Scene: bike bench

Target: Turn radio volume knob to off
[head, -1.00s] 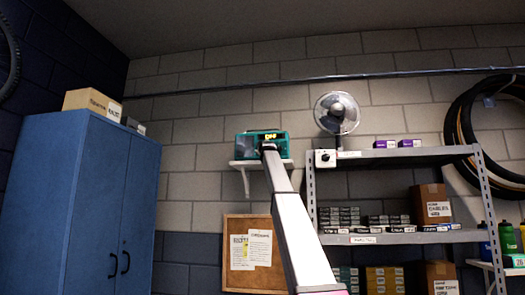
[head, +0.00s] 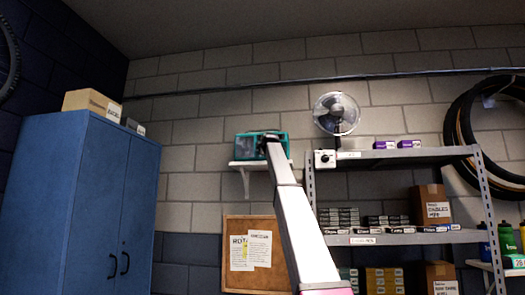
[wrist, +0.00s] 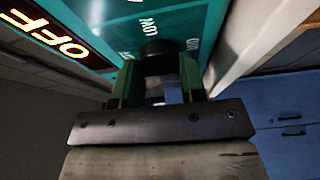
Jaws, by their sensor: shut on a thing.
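The teal radio (head: 245,147) stands on a small white wall shelf (head: 246,164) in the head view, partly covered by my arm. In the wrist view its teal face (wrist: 115,12) appears tilted, with white markings, one reading "LOW". Its display (wrist: 45,32) is lit and reads "OFF". The black volume knob (wrist: 156,49) is on this face, between my gripper's two green-sided fingers. My gripper (wrist: 160,74) is shut on the knob. The knob's pointer is hidden.
A fan (head: 337,114) stands to the right on a metal shelf unit (head: 405,154) with boxes. A blue cabinet (head: 85,205) is at the left. A cork board (head: 237,283) hangs below the radio. The wall between cabinet and radio is clear.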

